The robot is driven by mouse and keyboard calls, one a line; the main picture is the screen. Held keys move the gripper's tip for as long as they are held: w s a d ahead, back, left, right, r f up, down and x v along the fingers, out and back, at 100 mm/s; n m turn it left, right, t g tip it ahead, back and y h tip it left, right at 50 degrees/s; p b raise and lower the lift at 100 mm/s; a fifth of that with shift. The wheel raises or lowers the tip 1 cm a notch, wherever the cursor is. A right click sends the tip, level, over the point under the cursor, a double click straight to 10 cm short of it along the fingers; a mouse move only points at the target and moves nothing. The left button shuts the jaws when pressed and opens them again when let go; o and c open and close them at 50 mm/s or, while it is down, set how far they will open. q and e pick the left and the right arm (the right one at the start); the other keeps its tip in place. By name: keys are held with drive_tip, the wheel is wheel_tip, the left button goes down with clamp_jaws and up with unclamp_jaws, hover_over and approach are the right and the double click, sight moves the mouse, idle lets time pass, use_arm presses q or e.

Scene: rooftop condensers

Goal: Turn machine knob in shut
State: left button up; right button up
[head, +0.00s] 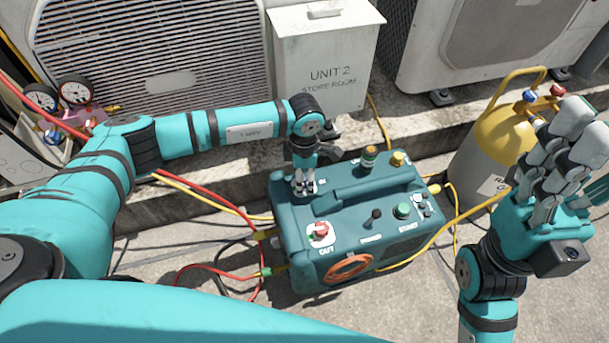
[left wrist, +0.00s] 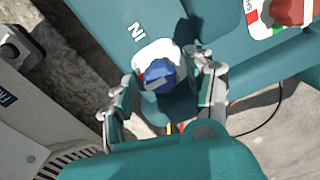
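The teal machine (head: 345,215) stands on the ground in the middle of the head view. Its blue IN knob (left wrist: 158,76), on a white plate beside the letters IN, shows in the left wrist view. My left gripper (head: 306,187) points down at the machine's top and hides this knob in the head view. Its fingers (left wrist: 165,75) are open on either side of the knob, with a gap visible on the right; contact on the left is unclear. The red OUT knob (head: 320,231) is nearer on the same top. My right gripper (head: 574,140) is raised at right; its finger gap is unclear.
A yellow-topped gas cylinder (head: 505,135) stands behind my right gripper. Red and yellow hoses (head: 215,195) run left of the machine. The UNIT 2 box (head: 325,62) and condenser (head: 150,65) stand behind. The machine's handle (head: 365,190) rises beside my left gripper.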

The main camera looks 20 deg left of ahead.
sight(305, 178)
use_arm(q)
wheel_tip(305, 178, up, 12)
idle(0.6)
idle(0.4)
